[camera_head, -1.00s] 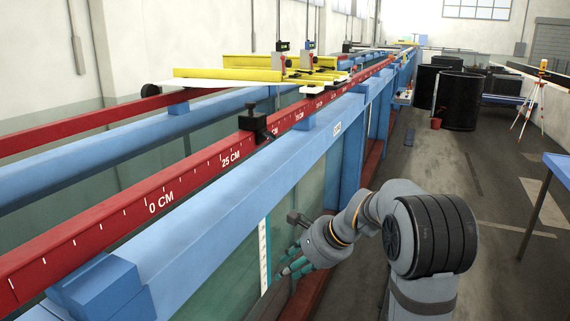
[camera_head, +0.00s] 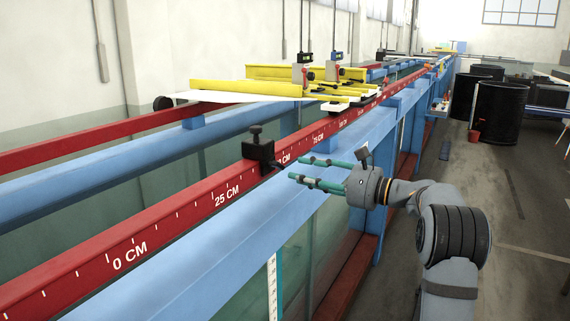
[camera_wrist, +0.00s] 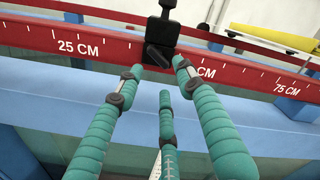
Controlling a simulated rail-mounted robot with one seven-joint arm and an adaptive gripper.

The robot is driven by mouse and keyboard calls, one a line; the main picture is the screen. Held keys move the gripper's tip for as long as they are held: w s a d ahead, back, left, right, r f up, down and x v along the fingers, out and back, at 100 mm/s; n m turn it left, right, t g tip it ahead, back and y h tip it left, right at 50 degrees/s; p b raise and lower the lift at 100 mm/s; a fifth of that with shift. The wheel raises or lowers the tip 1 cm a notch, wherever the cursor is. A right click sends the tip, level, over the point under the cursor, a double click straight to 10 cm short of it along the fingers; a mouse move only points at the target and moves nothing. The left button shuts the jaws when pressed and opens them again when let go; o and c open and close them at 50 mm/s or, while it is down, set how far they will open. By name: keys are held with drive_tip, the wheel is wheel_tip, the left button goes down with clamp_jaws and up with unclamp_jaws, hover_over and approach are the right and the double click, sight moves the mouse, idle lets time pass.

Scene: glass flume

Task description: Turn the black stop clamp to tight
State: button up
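The black stop clamp (camera_head: 259,153) sits on the red graduated rail (camera_head: 190,204), just past the 25 CM mark, with a black knob on top. In the wrist view the clamp (camera_wrist: 161,36) is at top centre, with a dark angled part (camera_wrist: 157,55) on its near face. My gripper (camera_head: 305,171) is to the right of the clamp in the head view, its teal fingers pointing at it. In the wrist view the fingers (camera_wrist: 160,80) are spread apart with nothing between them. Their tips are close below the clamp; whether they touch it is unclear.
The blue flume beam (camera_head: 230,235) runs beside the red rail below my fingers. A yellow and white carriage (camera_head: 270,88) with gauges stands farther along the rails. Black barrels (camera_head: 500,112) and a tripod area lie to the right over open floor.

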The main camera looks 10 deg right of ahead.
sight(282, 168)
drive_tip(key=p+x, duration=0.1)
drive_tip(key=x, duration=0.1)
drive_tip(key=p+x, duration=0.1)
drive_tip(key=x, duration=0.2)
drive_tip(key=shift+a+r, duration=0.25)
drive_tip(key=shift+w+a+f+p, duration=0.15)
drive_tip(key=shift+w+a+p, duration=0.1)
drive_tip(key=shift+a+p, duration=0.05)
drive_tip(key=shift+c, duration=0.3)
clamp_jaws()
